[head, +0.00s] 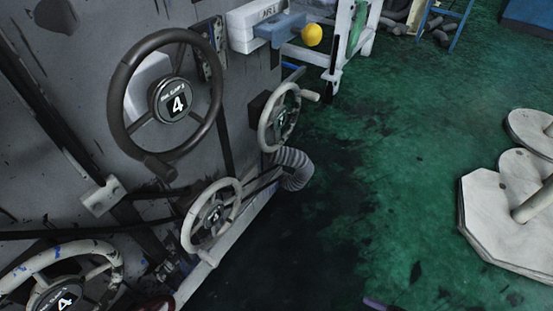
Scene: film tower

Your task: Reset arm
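Neither my left nor my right gripper is in view. A grey machine panel (235,100) fills the left side and carries several handwheels. A large dark handwheel (123,95) with a 4 on its hub is at the upper left. A pale handwheel (263,125) with a knob handle sits right of it. Another pale handwheel (188,235) is lower down. A further pale handwheel (105,252), also marked 4, is cut off at the lower left corner.
A yellow ball knob (312,34) sticks out beside a white box (254,22) at the top. A ribbed hose (297,170) meets the floor by the panel. Pale bases (490,220) stand at the right. The green floor (385,180) between is mostly clear.

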